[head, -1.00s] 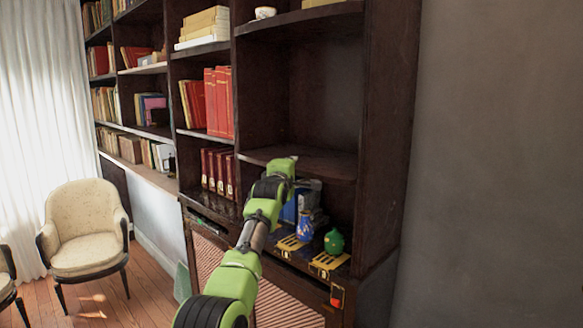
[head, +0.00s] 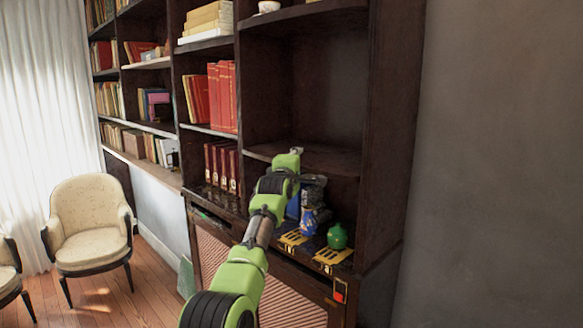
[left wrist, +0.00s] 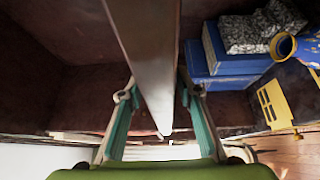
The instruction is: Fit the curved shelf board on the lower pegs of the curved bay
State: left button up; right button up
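The dark brown curved shelf board (head: 335,160) lies about level inside the curved bay (head: 325,90), above the bottom compartment. My left gripper (head: 296,152) is at its front edge. In the left wrist view the board (left wrist: 152,50) shows edge-on and runs between the fingertips of my left gripper (left wrist: 160,95), one on each face. The fingertips look closed on the board. The lower pegs are hidden, so I cannot tell whether the board rests on them. My right gripper is not in view.
Below the board stand a blue vase (head: 314,220), a green pot (head: 337,237) and blue boxes (left wrist: 225,60) with a grey patterned thing (left wrist: 262,27). Yellow plates (head: 332,255) lie along the ledge. Red books (head: 222,97) fill the neighbouring bay. The space above the board is clear.

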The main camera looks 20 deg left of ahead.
pick_arm(q)
jog(key=s+d, duration=0.1)
jog(key=s, duration=1)
jog(key=shift+s+d+r, duration=0.25)
jog(key=shift+s+d, duration=0.05)
jog(key=shift+s, duration=0.05)
